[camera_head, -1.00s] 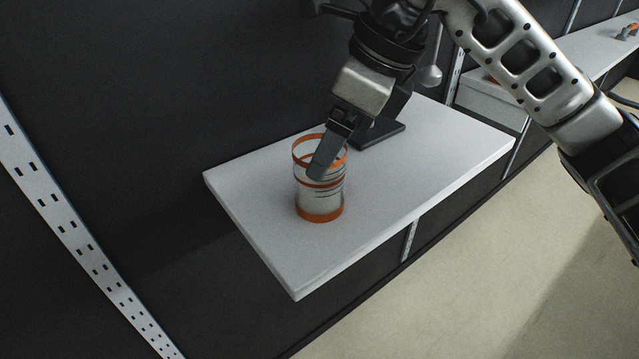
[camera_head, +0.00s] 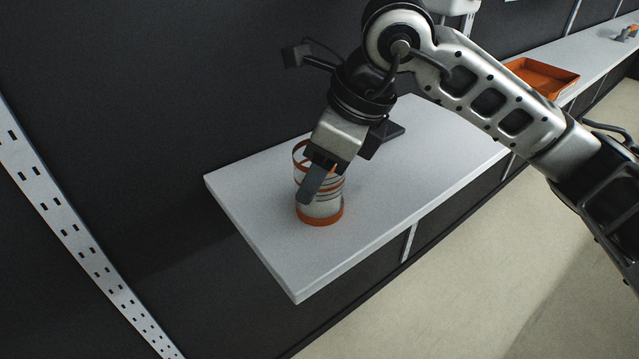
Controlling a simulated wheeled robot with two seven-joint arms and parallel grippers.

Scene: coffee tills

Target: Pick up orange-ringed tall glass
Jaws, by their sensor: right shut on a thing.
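The orange-ringed tall glass (camera_head: 325,207) stands upright on the white shelf (camera_head: 285,250), near its left end. It has orange bands at rim and base and thin dark rings between. My right gripper (camera_head: 313,185) reaches down over it from the upper right and is shut on the glass. One dark finger lies across the front of the glass; the other finger is hidden. The gripper covers part of the rim and upper wall. My left gripper is not in view.
An orange tray (camera_head: 541,76) sits on another shelf at the upper right. A dark wall (camera_head: 130,100) runs behind the shelf. The shelf's front part is clear.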

